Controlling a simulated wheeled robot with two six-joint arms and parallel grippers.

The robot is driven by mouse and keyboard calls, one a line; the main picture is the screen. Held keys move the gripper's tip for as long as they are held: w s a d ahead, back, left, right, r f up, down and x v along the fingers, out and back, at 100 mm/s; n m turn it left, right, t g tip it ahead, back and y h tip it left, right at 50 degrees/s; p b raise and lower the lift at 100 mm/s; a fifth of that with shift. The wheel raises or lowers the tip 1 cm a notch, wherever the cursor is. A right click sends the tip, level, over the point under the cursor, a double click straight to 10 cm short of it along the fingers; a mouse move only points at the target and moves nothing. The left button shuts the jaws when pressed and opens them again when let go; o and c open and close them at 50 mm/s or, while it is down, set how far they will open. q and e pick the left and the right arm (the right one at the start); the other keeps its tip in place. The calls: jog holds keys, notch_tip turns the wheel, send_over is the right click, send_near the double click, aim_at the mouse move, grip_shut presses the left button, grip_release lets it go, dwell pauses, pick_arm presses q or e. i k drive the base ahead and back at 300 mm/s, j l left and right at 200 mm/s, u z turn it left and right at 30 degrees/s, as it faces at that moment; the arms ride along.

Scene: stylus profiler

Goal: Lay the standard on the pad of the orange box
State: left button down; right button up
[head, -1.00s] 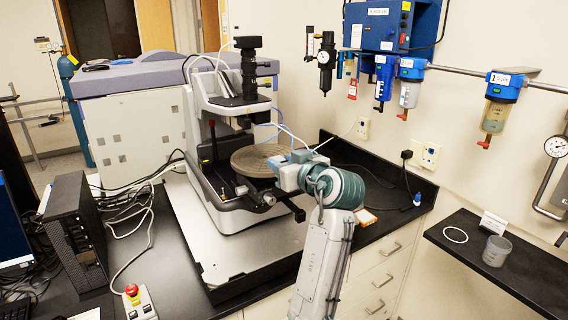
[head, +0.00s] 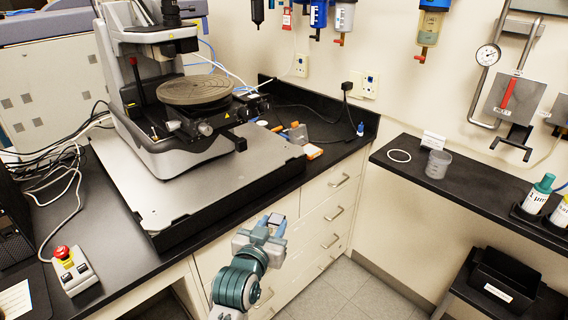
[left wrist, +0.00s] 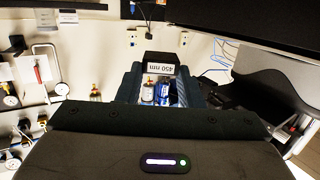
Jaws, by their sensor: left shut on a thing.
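My left gripper (head: 274,222) is shut on the standard (head: 278,219), a small dark block, and holds it in front of the drawers, apart from the bench. In the left wrist view, the standard (left wrist: 160,58) is black with a white "450 nm" label and sits between the fingers (left wrist: 160,92). The orange box (head: 313,151) is small with a pale top and lies on the black bench, right of the profiler's base. A greyish clear upright piece (head: 298,133) stands just behind it; I cannot tell whether it is the lid. My right gripper is not in view.
The profiler (head: 165,90) with its round stage (head: 195,89) stands on a grey slab (head: 155,200). A small blue-capped bottle (head: 360,129) is near the bench corner. A side shelf (head: 450,185) holds a clear cup (head: 437,164) and a white ring (head: 399,156).

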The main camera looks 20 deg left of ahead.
aim_at(310, 149)
jog(key=i+l+z, duration=0.1)
jog(key=i, duration=0.65)
jog(key=i+l, duration=0.15)
jog(key=i, duration=0.6)
jog(key=l+z, duration=0.05)
